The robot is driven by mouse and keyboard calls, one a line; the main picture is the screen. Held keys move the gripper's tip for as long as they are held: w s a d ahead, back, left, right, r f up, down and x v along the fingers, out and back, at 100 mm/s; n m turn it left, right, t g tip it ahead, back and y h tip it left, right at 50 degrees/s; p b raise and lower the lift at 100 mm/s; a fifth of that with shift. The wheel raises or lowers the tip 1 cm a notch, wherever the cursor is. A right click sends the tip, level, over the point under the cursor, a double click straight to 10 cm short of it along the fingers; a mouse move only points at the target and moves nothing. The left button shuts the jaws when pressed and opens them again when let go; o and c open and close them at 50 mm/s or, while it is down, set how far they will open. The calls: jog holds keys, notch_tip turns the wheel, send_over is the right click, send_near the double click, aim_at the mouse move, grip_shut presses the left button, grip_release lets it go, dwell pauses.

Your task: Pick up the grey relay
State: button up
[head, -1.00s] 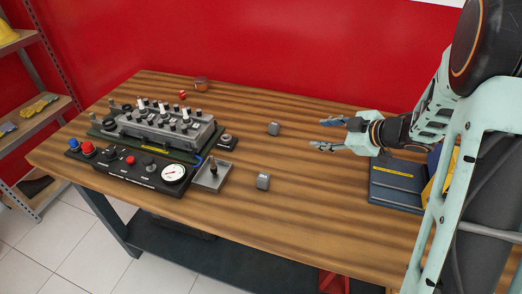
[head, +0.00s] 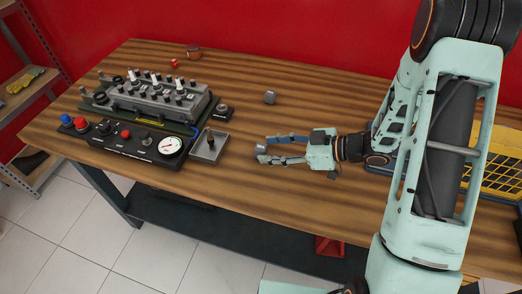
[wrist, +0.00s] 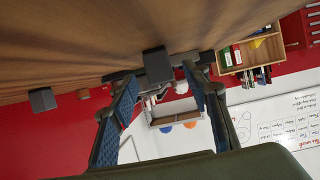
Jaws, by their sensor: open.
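Two small grey blocks that look like relays are on the wooden table. The nearer grey relay (head: 261,148) sits at the tips of my gripper (head: 267,149), partly hidden by the fingers. In the wrist view this relay (wrist: 157,65) shows between and just beyond the two spread blue fingers (wrist: 160,78). My gripper is open, and I cannot tell whether a finger touches the block. The other grey relay (head: 270,97) stands apart, farther back on the table; it also shows at the left of the wrist view (wrist: 42,100).
An engine trainer (head: 160,100) with a control panel (head: 130,140) and a small metal tray (head: 211,147) stands left of my gripper. A red block (head: 174,62) and a brown round pot (head: 193,51) are at the back. The table's front edge is close.

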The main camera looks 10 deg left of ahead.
aim_at(266, 149)
jog(key=x, duration=0.3)
jog(key=shift+a, duration=0.35)
grip_shut()
